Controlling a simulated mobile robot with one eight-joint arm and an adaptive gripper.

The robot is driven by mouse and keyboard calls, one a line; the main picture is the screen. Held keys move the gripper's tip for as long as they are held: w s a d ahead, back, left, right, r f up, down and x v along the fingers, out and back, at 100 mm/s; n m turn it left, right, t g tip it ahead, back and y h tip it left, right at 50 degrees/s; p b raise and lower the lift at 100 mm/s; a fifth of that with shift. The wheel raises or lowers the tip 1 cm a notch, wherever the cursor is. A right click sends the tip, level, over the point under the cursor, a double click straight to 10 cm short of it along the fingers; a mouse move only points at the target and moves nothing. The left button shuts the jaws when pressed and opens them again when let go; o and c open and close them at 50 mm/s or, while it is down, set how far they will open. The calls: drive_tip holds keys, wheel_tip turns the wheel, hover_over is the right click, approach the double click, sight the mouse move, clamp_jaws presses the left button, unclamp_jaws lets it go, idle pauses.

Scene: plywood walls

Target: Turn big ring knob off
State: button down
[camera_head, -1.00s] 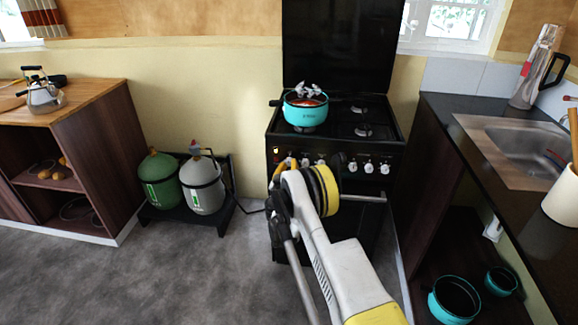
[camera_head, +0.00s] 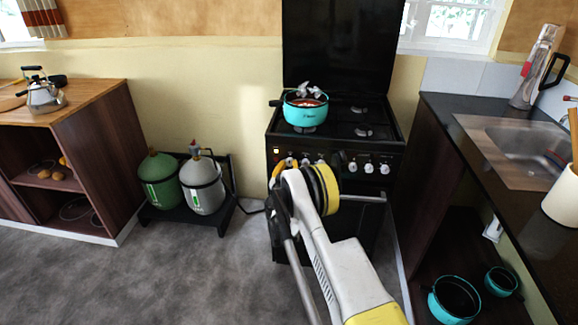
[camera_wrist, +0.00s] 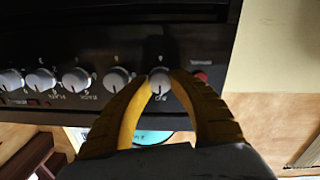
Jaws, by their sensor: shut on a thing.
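The stove (camera_head: 350,218) stands against the back wall with a row of white knobs on its dark front panel. In the wrist view, my gripper (camera_wrist: 160,82) has its yellow fingers closed around a white knob (camera_wrist: 160,77), the one nearest the red button (camera_wrist: 201,76). The marks by this knob are too small to read for certain. A turquoise pot (camera_head: 306,110) with reddish contents sits on a burner at the stove's left. In the head view my arm hides the fingertips and the left knobs in part.
Other knobs, such as this one (camera_wrist: 116,79), sit close beside the held knob. Green (camera_head: 160,179) and grey (camera_head: 203,184) gas cylinders stand left of the stove. A counter with a sink (camera_head: 525,150) is at the right. Grey floor is free at the front left.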

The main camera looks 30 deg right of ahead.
drive_tip(key=c, duration=1.4)
unclamp_jaws()
drive_tip(key=v, duration=0.7)
drive_tip(key=shift+s+a, duration=0.15)
drive_tip(key=shift+s, duration=0.05)
drive_tip(key=shift+r, duration=0.1)
